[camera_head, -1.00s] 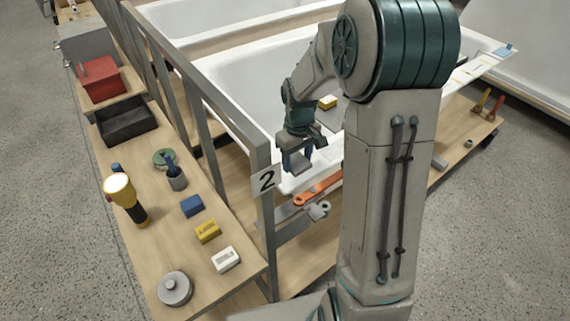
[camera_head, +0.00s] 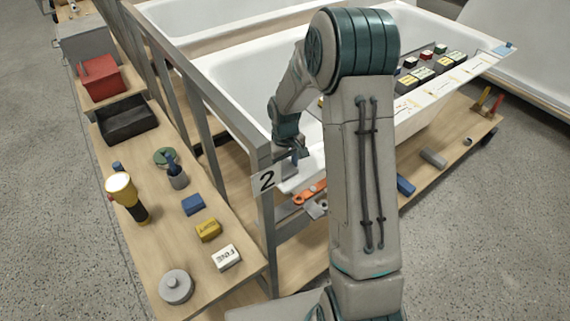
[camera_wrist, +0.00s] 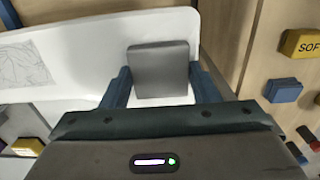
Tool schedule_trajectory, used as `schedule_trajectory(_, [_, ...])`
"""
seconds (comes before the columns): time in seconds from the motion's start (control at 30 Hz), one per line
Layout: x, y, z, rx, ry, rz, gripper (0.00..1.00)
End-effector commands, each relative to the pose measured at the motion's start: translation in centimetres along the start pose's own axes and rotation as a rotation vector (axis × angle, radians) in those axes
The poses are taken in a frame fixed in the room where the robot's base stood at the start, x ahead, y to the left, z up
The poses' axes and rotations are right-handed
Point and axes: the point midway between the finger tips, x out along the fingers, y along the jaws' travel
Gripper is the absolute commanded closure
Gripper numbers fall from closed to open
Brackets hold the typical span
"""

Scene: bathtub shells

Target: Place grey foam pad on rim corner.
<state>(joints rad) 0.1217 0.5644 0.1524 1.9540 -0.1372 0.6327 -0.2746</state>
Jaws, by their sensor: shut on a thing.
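The grey foam pad (camera_wrist: 160,69) shows as a grey square between the two fingers of my gripper (camera_wrist: 162,85) in the wrist view. My gripper is shut on it. Behind the pad in that view is the white tub rim (camera_wrist: 98,48), with its rounded corner at the upper right. I cannot tell whether the pad touches the rim. In the head view my gripper (camera_head: 291,161) is low over the near corner of the white bathtub shell (camera_head: 235,78), close to the post with the number 2 sign. The pad is hard to make out there.
A grey metal frame post with the 2 sign (camera_head: 267,180) stands just left of my gripper. An orange tool (camera_head: 307,194) lies below the corner. The left bench holds blue, yellow and white blocks (camera_head: 227,258), a flashlight (camera_head: 125,196) and a black tray (camera_head: 127,122).

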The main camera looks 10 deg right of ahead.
Motion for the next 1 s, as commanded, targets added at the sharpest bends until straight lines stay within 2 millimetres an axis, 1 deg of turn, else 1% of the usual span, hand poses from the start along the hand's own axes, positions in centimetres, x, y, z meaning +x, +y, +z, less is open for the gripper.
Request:
schedule_trajectory(0.1, [0.5,0.0,0.0,0.000,0.000,0.000,0.66])
schedule_trajectory(0.13, [0.3,0.0,0.0,0.000,0.000,0.000,0.36])
schedule_trajectory(0.17, [0.3,0.0,0.0,0.000,0.000,0.000,0.28])
schedule_trajectory(0.2, [0.3,0.0,0.0,0.000,0.000,0.000,0.23])
schedule_trajectory(0.47, [0.2,0.0,0.0,0.000,0.000,0.000,0.23])
schedule_trajectory(0.6, [-0.6,0.1,0.0,0.000,0.002,0.001,0.23])
schedule_trajectory(0.67, [-1.5,0.1,-0.1,0.000,0.005,0.003,0.23])
schedule_trajectory(0.77, [-3.5,0.1,0.0,0.000,0.004,0.003,0.23])
schedule_trajectory(0.9, [-6.7,0.1,-0.1,0.001,0.006,0.003,0.23])
schedule_trajectory(1.0, [-8.7,0.1,-0.1,0.000,0.004,0.003,0.23])
